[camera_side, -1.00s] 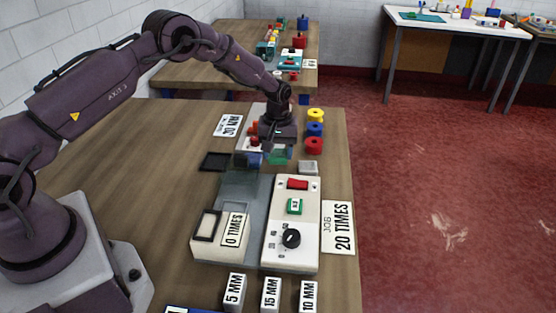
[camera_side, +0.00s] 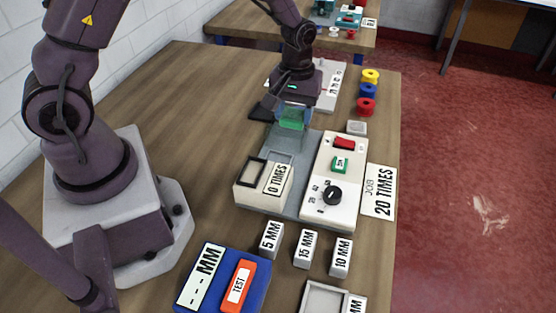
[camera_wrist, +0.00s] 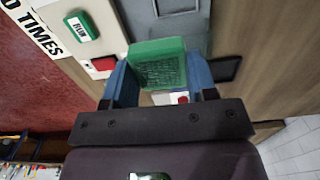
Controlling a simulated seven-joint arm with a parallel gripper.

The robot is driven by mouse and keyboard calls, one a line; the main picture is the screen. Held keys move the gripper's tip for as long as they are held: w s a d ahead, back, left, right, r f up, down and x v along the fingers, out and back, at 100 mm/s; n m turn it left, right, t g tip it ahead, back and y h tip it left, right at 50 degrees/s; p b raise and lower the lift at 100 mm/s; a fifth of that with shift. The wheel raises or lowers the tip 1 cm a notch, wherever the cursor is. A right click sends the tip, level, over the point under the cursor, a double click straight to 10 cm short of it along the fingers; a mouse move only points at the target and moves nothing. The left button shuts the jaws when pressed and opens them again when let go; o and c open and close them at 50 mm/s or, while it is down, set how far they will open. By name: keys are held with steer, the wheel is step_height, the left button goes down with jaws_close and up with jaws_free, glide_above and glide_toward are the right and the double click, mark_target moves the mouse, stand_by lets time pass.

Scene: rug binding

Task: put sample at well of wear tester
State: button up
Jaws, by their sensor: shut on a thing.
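My gripper (camera_side: 292,118) is shut on a green textured sample (camera_side: 291,123), held above the far end of the wear tester. In the wrist view the sample (camera_wrist: 160,70) sits between my blue fingers. The wear tester has a grey bed (camera_side: 280,158) and a white control panel (camera_side: 327,207) with a red button, a green button and a dial. A block on its near left reads "0 TIMES" (camera_side: 276,179) and carries a dark-rimmed square frame (camera_side: 251,172). A faint square outline shows on the grey bed; I cannot tell which of these is the well.
A black square tray (camera_side: 262,113) lies left of my gripper. Yellow, blue and red spools (camera_side: 367,107) stand at the right edge. A "20 TIMES" card (camera_side: 380,193) lies right of the tester. Labelled blocks (camera_side: 306,248) and a blue test device (camera_side: 222,280) are in front.

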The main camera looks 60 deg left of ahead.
glide_toward(277, 152)
steer(key=s+d, duration=0.2)
steer(key=d, duration=0.1)
steer(key=f, duration=0.3)
steer(key=shift+w+a, duration=0.2)
steer(key=shift+f, duration=2.15)
steer(key=shift+f, duration=0.15)
steer(key=o, duration=0.9)
